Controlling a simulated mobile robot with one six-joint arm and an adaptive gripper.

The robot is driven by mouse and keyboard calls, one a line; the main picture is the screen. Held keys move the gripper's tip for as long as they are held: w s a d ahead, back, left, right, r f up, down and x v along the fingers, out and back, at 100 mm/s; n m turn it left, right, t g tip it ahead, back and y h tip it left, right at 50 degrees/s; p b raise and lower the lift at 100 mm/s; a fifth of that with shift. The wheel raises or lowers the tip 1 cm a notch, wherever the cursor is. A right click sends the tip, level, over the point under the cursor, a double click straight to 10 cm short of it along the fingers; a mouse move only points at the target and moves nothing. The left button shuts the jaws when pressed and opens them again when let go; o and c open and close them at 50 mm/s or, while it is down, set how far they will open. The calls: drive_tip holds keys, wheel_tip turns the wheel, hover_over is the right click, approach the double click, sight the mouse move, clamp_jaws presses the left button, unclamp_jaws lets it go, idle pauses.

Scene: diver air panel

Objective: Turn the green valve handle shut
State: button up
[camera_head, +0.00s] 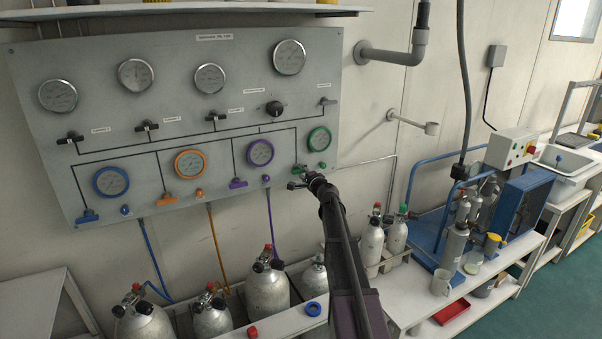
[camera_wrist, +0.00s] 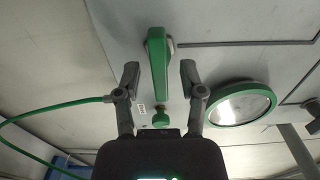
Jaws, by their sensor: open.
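The green valve handle (camera_wrist: 158,65) shows in the wrist view as a long green lever on the grey panel, lying between and a little beyond my fingertips. My gripper (camera_wrist: 158,75) is open, with one finger on each side of the handle and a gap on both sides. In the head view my gripper (camera_head: 301,180) is at the panel's lower right, and the green handle (camera_head: 298,169) is partly hidden behind it. A small green knob (camera_wrist: 160,118) and a green-rimmed gauge (camera_wrist: 241,103) sit near the handle.
The panel (camera_head: 110,58) also carries blue, orange and purple handles and gauges to the left. A green hose (camera_wrist: 50,113) runs at the left of the wrist view. Gas cylinders (camera_head: 267,289) stand on the bench below. A wall pipe (camera_head: 390,55) juts out at right.

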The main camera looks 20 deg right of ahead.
drive_tip(key=s, duration=1.1)
drive_tip(key=shift+s+d, duration=0.25)
drive_tip(key=shift+s, duration=0.05)
drive_tip(key=s+a+f+n+g+y, duration=0.2)
drive_tip(key=s+a+f+n+g, duration=0.15)
drive_tip(key=a, duration=0.45)
drive_tip(key=s+a+f+n+g+y, duration=0.2)
drive_tip(key=s+a+f+n, duration=0.15)
drive_tip(key=a, duration=0.45)
drive_tip(key=s+a+f+n+g+y, duration=0.25)
drive_tip(key=a+n, duration=0.25)
drive_tip(key=a, duration=0.3)
drive_tip(key=s+a+f+n+g+h, duration=0.2)
drive_tip(key=s+f+n+g+h, duration=0.1)
drive_tip(key=s, duration=0.7)
drive_tip(key=s+a+f+n+g+h, duration=0.2)
drive_tip(key=s+f+g, duration=0.4)
drive_tip(key=s, duration=0.4)
drive_tip(key=shift+a+n+g+h, duration=0.45)
drive_tip(key=shift+a+h, duration=0.35)
drive_tip(key=shift+h, duration=0.25)
drive_tip(key=shift+a, duration=0.15)
